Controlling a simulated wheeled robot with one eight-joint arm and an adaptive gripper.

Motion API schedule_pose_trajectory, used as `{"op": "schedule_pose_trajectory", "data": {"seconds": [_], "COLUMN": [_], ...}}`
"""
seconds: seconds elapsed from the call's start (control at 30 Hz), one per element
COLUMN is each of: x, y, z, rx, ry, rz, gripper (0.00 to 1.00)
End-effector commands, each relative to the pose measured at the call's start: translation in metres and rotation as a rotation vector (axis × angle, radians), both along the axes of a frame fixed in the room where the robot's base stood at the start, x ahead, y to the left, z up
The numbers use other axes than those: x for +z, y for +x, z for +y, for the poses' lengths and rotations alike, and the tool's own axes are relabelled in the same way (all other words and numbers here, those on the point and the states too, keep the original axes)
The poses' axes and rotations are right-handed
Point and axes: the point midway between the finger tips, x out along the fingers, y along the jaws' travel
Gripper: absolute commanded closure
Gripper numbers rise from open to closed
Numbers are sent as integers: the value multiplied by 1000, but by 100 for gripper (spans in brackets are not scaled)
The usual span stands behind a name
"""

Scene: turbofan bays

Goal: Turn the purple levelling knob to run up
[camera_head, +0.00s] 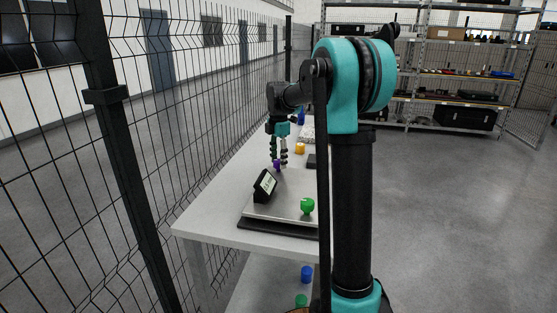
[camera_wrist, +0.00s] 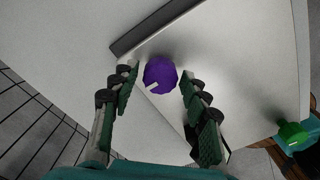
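The purple levelling knob (camera_wrist: 160,73) is a faceted knob with a small white mark, at the top middle of the wrist view. In the head view the knob (camera_head: 277,164) shows small at the far left part of the scale. My gripper (camera_wrist: 158,85) is open, with one finger on each side of the knob and a gap visible on both sides. In the head view my gripper (camera_head: 279,163) points down over the knob. Whether the fingertips are level with the knob is hard to tell.
A metal scale plate (camera_head: 283,207) with a tilted black display (camera_head: 265,186) sits on the white table (camera_head: 210,218). A green knob (camera_head: 307,206) is at its near corner. An orange object (camera_head: 299,148) and a blue one stand farther back. A wire fence runs along the left.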

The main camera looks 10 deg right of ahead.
Motion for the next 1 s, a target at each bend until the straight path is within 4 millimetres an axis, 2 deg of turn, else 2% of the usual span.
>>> {"op": "schedule_pose_trajectory", "data": {"seconds": [0.3,0.43,0.57,0.8,1.0], "x": [0,8,28,77,107], "y": [0,0,0,0,0], "z": [0,0,0,0,0], "rx": [0,0,0,0,0], "ry": [0,0,0,0,0], "rz": [1,1,1,1,1], "gripper": [46,46,46,46,46]}}
